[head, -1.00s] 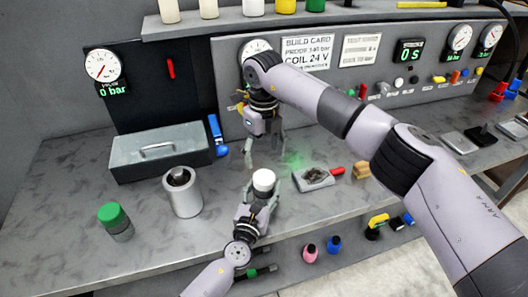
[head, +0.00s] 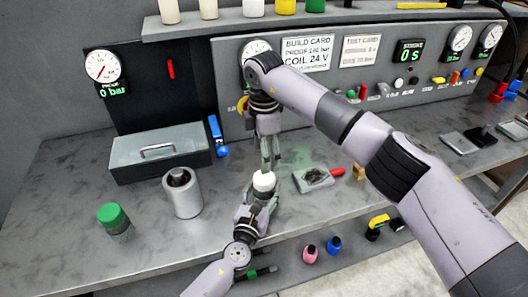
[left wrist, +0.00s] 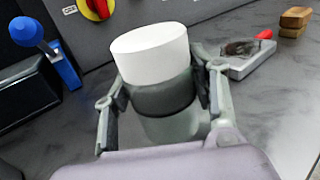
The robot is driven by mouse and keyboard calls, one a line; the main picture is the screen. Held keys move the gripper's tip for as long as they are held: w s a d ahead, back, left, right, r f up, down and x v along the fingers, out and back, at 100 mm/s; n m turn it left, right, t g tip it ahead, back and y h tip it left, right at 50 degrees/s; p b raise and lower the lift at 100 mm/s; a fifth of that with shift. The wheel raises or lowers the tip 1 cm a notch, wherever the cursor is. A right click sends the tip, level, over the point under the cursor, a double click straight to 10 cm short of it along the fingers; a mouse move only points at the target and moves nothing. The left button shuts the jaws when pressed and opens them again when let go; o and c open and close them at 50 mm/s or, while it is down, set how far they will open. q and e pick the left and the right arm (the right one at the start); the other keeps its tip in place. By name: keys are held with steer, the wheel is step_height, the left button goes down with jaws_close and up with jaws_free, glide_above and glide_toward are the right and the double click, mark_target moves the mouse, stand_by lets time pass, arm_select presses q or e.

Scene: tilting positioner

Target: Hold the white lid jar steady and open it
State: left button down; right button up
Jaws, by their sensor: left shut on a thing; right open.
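The jar has a white lid (head: 263,182), which also shows in the left wrist view (left wrist: 150,52), and a grey-green see-through body (left wrist: 170,122). My left gripper (head: 260,196) is shut on the jar's body from two sides, below the lid; the jar is roughly upright. My right gripper (head: 270,166) is open and points down, its fingertips just above or behind the lid in the head view. Whether they touch the lid cannot be told. The left wrist view does not show the right gripper.
A green-lidded jar (head: 112,217) and a grey cylinder (head: 183,195) stand to the left. A grey toolbox (head: 160,155) is behind them. A small tray (head: 311,182) with a red-handled item is right of the jar. The bench's front left is clear.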

mark_target(264, 177)
steer(key=shift+f, duration=4)
steer(key=shift+c, duration=0.2)
